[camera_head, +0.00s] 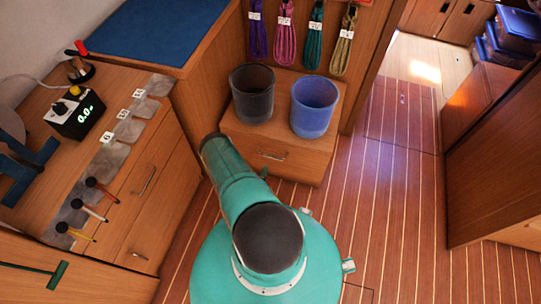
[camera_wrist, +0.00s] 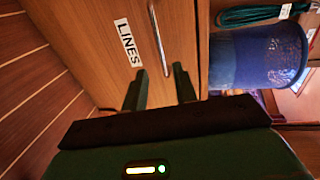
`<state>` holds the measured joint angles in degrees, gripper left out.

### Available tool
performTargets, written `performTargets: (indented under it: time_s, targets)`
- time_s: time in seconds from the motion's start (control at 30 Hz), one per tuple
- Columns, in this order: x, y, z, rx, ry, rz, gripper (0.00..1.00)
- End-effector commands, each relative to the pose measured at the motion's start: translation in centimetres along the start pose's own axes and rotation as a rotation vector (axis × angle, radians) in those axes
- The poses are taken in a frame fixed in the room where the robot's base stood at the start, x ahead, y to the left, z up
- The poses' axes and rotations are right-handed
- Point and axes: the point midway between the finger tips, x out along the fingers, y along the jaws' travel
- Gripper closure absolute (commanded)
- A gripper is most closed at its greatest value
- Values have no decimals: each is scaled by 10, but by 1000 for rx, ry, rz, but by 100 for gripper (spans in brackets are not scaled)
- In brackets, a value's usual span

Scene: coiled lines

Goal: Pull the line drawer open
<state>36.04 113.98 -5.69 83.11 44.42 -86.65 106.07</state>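The line drawer (camera_head: 290,166) is the wooden front below the two bins in the head view, and it looks shut. In the wrist view its front (camera_wrist: 90,35) carries a white "LINES" label (camera_wrist: 128,43). Its metal bar handle (camera_wrist: 158,35) shows there, and also in the head view (camera_head: 271,156). My gripper (camera_wrist: 161,67) is open, with two dark green fingers apart. In the wrist view one end of the handle appears between the fingertips; I cannot tell whether they reach around it. In the head view my arm hides most of the gripper.
A dark bin (camera_head: 252,95) and a blue bin (camera_head: 313,107) stand on top of the drawer unit. Coiled lines (camera_head: 285,35) hang above them. A workbench with a meter (camera_head: 77,113) and tools is at left. The striped floor (camera_head: 385,190) at right is clear.

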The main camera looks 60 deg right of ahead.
Motion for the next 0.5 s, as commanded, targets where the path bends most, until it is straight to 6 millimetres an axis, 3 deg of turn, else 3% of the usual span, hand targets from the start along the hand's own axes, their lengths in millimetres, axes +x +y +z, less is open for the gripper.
performTargets:
  time_s: [0.5]
  targets:
    - [98, 0, 0, -2, 0, 0, 72]
